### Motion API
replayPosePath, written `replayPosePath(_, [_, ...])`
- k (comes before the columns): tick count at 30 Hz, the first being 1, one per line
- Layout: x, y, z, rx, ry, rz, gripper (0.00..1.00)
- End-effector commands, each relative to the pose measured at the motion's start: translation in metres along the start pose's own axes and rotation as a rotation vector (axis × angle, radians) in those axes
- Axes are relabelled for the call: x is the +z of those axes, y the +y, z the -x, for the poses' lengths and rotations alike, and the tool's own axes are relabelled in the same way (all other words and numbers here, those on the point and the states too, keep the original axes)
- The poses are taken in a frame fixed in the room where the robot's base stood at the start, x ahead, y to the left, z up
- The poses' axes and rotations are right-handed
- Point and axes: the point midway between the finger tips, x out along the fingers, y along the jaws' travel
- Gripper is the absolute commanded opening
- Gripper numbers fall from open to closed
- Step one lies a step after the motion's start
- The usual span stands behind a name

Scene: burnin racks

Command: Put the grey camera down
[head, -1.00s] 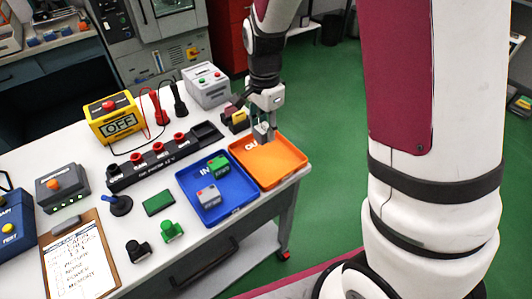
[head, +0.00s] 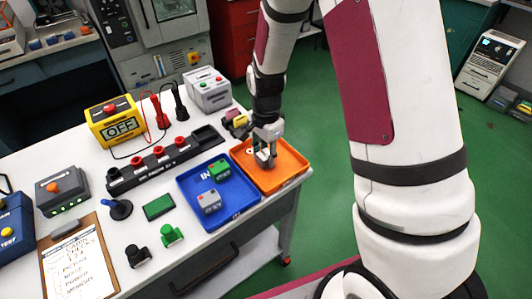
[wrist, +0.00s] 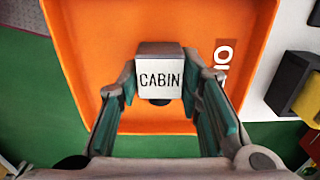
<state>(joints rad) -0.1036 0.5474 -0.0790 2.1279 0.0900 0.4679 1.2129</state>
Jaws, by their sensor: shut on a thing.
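The grey camera (wrist: 160,75) is a small box with a dark lens and the word CABIN on its pale face. My gripper (wrist: 161,88) is shut on it, with one finger at each side. In the wrist view the orange tray (wrist: 90,50) lies behind the camera. In the head view my gripper (head: 265,158) is low over the orange tray (head: 285,176), the right one of two. The camera is mostly hidden by the fingers there, and I cannot tell whether it touches the tray floor.
Left of it, a blue tray (head: 232,213) holds a grey block (head: 208,201) and a green block (head: 219,169). Yellow and dark blocks (head: 237,121) stand behind the orange tray. A black camera (head: 138,255) and green camera (head: 171,236) stand near the front edge.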

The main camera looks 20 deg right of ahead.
Motion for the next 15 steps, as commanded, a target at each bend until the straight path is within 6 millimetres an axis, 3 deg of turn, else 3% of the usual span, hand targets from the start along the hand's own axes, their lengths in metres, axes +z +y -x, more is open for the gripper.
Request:
replayPosePath(1, [0.0,-0.0001,-0.0023,0.001,0.0,0.0,0.03])
replayPosePath(2, [0.0,0.0,-0.0021,0.001,0.0,0.0,0.37])
replayPosePath(4, [0.0,0.0001,-0.0017,0.001,0.0,0.0,0.53])
replayPosePath(15, [0.0001,0.0002,0.0021,0.0,0.0,0.0,0.53])
